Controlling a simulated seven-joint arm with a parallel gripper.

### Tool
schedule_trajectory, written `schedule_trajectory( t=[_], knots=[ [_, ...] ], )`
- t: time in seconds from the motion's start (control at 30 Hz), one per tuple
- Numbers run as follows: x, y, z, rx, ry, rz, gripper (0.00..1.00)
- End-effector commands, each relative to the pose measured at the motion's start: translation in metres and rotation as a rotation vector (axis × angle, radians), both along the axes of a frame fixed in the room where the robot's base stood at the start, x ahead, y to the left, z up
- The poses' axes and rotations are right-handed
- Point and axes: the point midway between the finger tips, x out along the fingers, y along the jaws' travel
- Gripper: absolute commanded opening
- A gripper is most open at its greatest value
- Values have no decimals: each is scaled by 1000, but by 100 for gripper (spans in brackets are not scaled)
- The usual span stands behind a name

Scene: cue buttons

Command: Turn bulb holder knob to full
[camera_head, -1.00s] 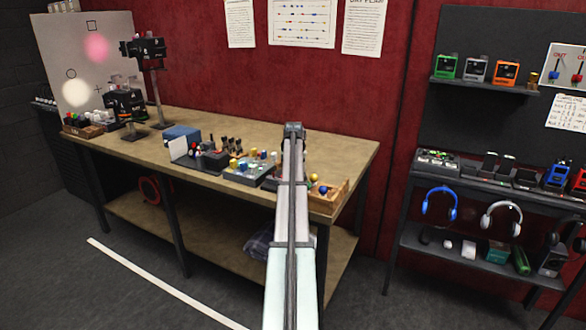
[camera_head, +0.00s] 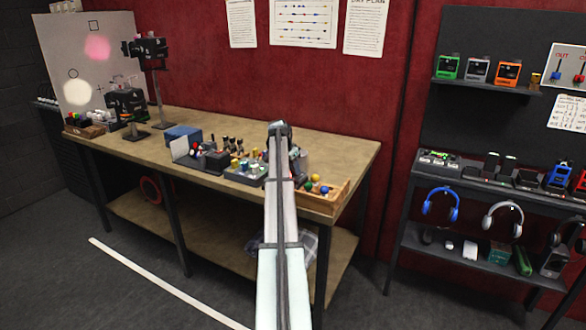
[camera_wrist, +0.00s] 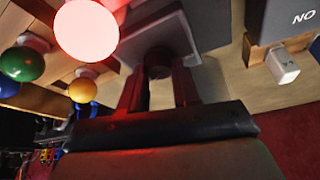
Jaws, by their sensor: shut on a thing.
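In the wrist view, a dark round knob (camera_wrist: 158,62) sits on a grey plate (camera_wrist: 188,36), which seems to be the bulb holder. My gripper (camera_wrist: 160,80) has one finger on each side of the knob and is shut on it. A glowing round bulb (camera_wrist: 86,30), pinkish white with a red glow, is just left of the plate. Any mark showing the knob's setting is hidden. In the head view my arm covers the gripper and the knob.
Green (camera_wrist: 22,64) and yellow (camera_wrist: 82,90) bulbs are left of the gripper. A grey block marked "NO" (camera_wrist: 290,18) is at the right. In the head view, a wooden tray (camera_head: 335,200) of coloured bulbs is at the workbench's right end.

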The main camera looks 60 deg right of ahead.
Motion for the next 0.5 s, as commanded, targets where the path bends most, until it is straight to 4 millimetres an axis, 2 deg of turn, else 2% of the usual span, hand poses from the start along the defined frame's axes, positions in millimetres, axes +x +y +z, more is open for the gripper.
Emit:
schedule_trajectory(
  t=[0.5],
  knots=[
    [0,2,-1,4,0,-86,1]
  ],
)
